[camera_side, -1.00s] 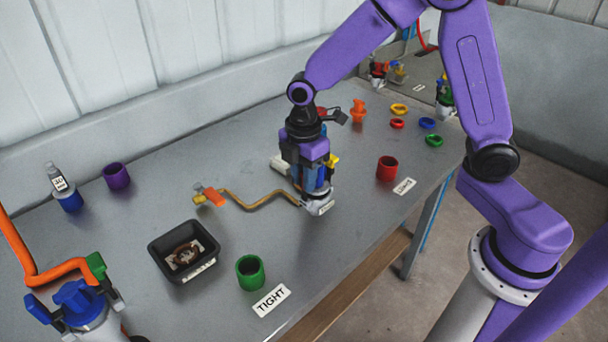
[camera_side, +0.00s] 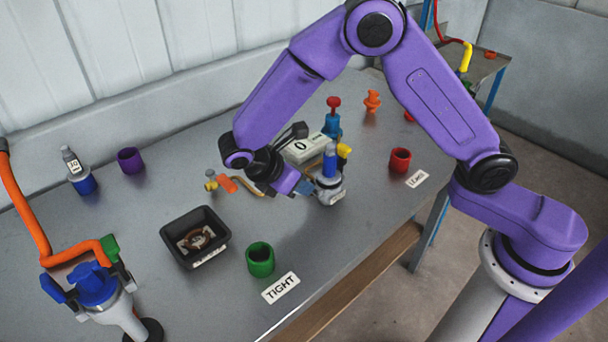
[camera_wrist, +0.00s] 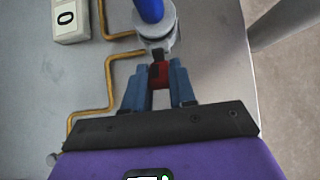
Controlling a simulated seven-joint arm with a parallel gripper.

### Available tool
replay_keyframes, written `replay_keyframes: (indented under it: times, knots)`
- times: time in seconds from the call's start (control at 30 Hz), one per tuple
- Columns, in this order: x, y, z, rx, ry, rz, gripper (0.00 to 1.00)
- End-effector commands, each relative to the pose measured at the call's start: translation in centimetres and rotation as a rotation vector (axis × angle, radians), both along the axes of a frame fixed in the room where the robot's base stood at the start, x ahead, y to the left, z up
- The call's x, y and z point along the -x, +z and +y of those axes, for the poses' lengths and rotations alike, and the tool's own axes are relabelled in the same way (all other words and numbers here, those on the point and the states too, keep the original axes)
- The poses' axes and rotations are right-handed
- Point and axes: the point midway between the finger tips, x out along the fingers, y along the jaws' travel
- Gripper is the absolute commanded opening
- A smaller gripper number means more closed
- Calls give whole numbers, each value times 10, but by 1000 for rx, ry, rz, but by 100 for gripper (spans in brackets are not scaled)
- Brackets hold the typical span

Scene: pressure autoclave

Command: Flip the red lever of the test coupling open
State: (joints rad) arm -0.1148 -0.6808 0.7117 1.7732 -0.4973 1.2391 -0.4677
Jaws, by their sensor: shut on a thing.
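The test coupling (camera_side: 331,190) has a grey body with an upright blue post on top and a yellow part at its side. It stands right of the table's middle. In the wrist view its grey collar (camera_wrist: 156,28) and blue post show at the top centre. The red lever (camera_wrist: 158,75) shows at the near side of the coupling, between my blue fingertips. My gripper (camera_wrist: 159,68) is shut on the red lever. In the side view my gripper (camera_side: 304,188) lies low and tilted, at the coupling's left. It hides the lever there.
A display box (camera_side: 306,148) reading 0 stands behind the coupling, near a blue fitting (camera_side: 331,124) with a red top. A yellow-brown pipe (camera_wrist: 107,78) runs left. A black tray (camera_side: 178,250), green cup (camera_side: 260,262) and red cup (camera_side: 400,162) stand around. Front table has free room.

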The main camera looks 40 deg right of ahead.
Motion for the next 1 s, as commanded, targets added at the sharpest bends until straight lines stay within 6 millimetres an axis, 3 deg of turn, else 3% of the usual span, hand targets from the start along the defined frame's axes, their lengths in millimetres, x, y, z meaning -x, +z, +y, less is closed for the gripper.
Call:
replay_keyframes:
  times: [0.33,0.9,0.93,1.0]
  knots:
    - [0,-8,9,158,3,0,0]
    - [0,-10,11,190,2,-1,0]
    - [0,-10,10,190,2,-1,28]
    - [0,-10,11,190,3,0,51]
